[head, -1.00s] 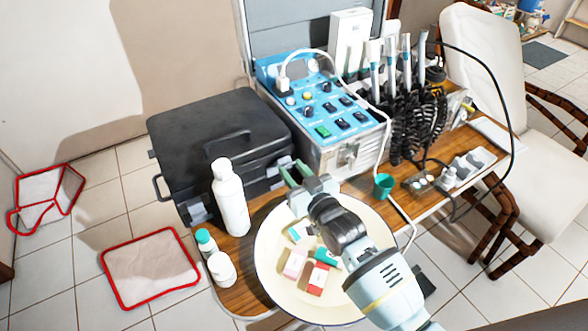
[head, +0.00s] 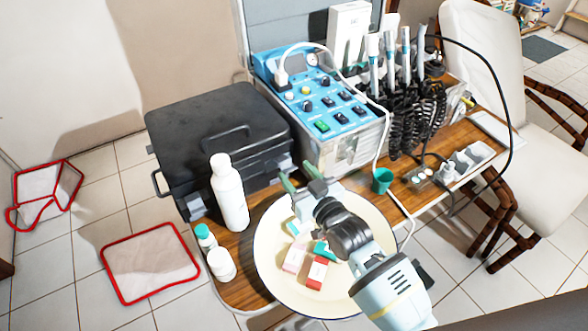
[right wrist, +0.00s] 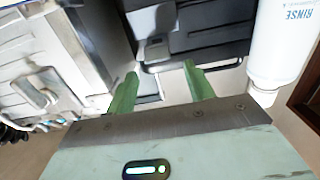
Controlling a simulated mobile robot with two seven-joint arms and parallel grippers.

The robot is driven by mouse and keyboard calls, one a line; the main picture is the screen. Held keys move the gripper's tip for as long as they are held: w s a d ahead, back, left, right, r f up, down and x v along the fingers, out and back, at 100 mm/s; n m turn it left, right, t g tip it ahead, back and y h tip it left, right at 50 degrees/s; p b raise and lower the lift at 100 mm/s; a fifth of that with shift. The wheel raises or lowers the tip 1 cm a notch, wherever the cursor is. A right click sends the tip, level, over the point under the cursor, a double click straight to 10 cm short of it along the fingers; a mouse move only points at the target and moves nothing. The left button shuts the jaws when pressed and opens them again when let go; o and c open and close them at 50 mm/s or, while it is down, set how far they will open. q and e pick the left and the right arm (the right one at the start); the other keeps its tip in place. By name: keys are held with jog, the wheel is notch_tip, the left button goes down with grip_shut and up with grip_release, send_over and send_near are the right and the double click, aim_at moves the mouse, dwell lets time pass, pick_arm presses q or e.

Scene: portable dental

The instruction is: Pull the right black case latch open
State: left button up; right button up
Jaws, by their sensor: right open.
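The black case (head: 222,125) stands shut on the wooden table, its front facing me. Its right latch (head: 285,162) is at the front right corner, partly hidden behind my fingers in the head view. The left latch (head: 197,208) is on the front left. My right gripper (head: 296,174) is open just in front of the right latch, green fingers pointing at the case front. In the right wrist view, the grey latch (right wrist: 153,52) lies beyond and between the open fingertips (right wrist: 160,72), with nothing gripped. I cannot tell whether they touch. My left gripper is not in view.
A white rinse bottle (head: 228,192) stands close left of the gripper. The metal dental unit (head: 345,148) is close on the right. Below the arm is a round cream tray (head: 268,255) holding small boxes. A green cup (head: 382,180) stands right.

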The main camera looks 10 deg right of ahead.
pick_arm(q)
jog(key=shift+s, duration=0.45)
pick_arm(e)
jog(key=v, duration=0.5)
jog(key=shift+s+d, duration=0.15)
jog(key=shift+s, duration=0.15)
